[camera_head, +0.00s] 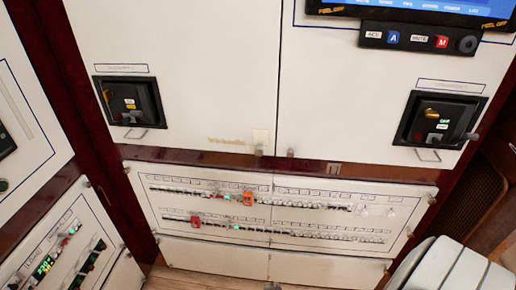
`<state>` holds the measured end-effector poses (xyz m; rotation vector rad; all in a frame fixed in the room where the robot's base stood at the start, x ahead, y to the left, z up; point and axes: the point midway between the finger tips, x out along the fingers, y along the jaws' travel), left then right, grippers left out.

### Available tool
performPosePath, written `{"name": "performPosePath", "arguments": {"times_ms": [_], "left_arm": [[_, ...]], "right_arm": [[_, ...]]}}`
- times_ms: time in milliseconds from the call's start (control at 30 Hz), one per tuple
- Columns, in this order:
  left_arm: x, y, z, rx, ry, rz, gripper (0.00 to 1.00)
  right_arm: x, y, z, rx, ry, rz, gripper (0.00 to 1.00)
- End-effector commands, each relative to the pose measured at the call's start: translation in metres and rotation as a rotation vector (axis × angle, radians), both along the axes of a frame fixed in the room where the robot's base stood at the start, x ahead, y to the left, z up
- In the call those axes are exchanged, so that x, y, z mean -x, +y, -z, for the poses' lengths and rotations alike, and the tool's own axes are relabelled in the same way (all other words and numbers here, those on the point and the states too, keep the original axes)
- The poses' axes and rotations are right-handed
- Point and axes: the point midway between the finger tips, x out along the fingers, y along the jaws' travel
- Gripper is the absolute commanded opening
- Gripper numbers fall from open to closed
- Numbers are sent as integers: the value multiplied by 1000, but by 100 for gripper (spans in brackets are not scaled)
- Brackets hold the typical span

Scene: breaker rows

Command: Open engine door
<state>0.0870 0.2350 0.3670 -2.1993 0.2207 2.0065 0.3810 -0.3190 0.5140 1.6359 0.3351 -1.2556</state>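Two large white panels stand side by side, a left one (190,60) and a right one (335,95), with a thin vertical seam between them. They look shut. No label I can read says which is the engine door. The left panel carries a black recessed switch unit (130,101) with a small metal loop below it. The right panel carries a similar black unit (440,119). Small metal knobs (290,153) sit at the lower edge near the seam. Neither of my grippers shows in this view.
Below is a white breaker panel (160,181) with two rows of small switches, some orange or red. A screen (420,8) hangs at the top right. Another panel with green displays (45,266) is at the lower left. White rounded shapes (462,270) fill the lower right.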

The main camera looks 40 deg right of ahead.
Motion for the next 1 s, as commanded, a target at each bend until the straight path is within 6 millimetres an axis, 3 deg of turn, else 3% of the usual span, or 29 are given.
{"name": "performPosePath", "arguments": {"times_ms": [33, 100, 167, 233, 300, 400, 500, 600, 700, 1000], "left_arm": [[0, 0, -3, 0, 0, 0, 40], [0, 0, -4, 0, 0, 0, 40], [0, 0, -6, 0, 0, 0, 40], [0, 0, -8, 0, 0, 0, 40], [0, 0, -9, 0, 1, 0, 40], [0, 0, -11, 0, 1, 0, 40], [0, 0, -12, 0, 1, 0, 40], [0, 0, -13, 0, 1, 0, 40], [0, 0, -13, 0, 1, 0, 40], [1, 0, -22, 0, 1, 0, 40]], "right_arm": [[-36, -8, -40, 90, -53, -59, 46], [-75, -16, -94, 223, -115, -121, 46], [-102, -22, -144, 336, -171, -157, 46], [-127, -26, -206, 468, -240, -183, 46], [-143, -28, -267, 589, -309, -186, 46], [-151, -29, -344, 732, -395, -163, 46], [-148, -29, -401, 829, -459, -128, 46], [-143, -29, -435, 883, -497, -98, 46], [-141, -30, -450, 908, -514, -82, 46], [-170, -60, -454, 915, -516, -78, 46]]}}
